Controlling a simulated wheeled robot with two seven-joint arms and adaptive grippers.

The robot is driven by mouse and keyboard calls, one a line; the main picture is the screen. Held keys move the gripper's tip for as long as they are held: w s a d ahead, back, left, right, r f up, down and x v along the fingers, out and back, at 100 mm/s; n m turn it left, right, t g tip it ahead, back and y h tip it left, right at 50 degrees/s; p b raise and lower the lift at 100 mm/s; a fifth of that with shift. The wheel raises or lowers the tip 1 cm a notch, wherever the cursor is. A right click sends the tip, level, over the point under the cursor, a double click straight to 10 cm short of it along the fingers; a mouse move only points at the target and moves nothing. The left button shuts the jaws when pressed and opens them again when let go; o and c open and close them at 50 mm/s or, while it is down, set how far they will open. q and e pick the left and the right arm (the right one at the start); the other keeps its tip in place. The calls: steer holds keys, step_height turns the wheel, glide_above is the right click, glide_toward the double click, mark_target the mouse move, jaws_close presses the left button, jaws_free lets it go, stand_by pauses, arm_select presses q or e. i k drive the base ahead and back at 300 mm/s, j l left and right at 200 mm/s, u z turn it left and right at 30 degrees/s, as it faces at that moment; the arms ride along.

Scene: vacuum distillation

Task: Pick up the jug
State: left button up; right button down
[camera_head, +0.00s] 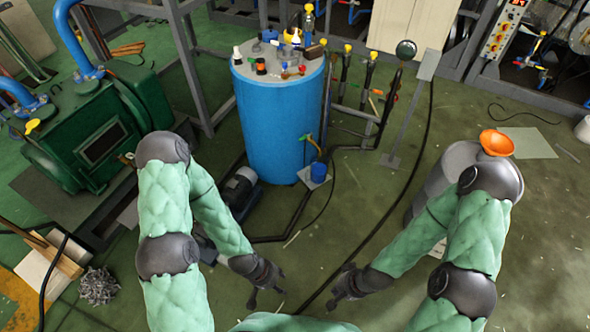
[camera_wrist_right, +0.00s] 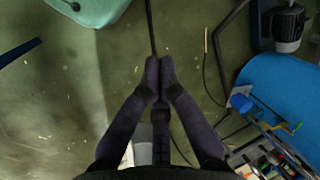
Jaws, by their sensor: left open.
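The likely jug is a small blue vessel (camera_head: 318,170) on a pale stand beside the large blue drum in the head view. It also shows as a small blue shape (camera_wrist_right: 240,102) right of my fingers in the right wrist view. My left gripper (camera_head: 266,290) is open and empty, low over the floor, nearer to me than the vessel and left of it. My right gripper (camera_head: 340,287) is low over the floor, nearer to me than the vessel and slightly right of it.
The large blue drum (camera_head: 272,130) carries small bottles on its lid. A green machine (camera_head: 95,125) stands at the left. A grey container with an orange funnel (camera_head: 496,142) stands at the right. A black cable (camera_head: 405,200) crosses the floor. Open floor (camera_head: 375,215) lies right of the drum.

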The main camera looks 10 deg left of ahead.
mark_target(318, 168)
steer(key=i+l+u, duration=0.1)
steer(key=i+l, duration=0.25)
steer(key=i, duration=0.2)
steer(key=i+l, duration=0.35)
steer(key=i, duration=0.15)
steer(key=u, duration=1.5)
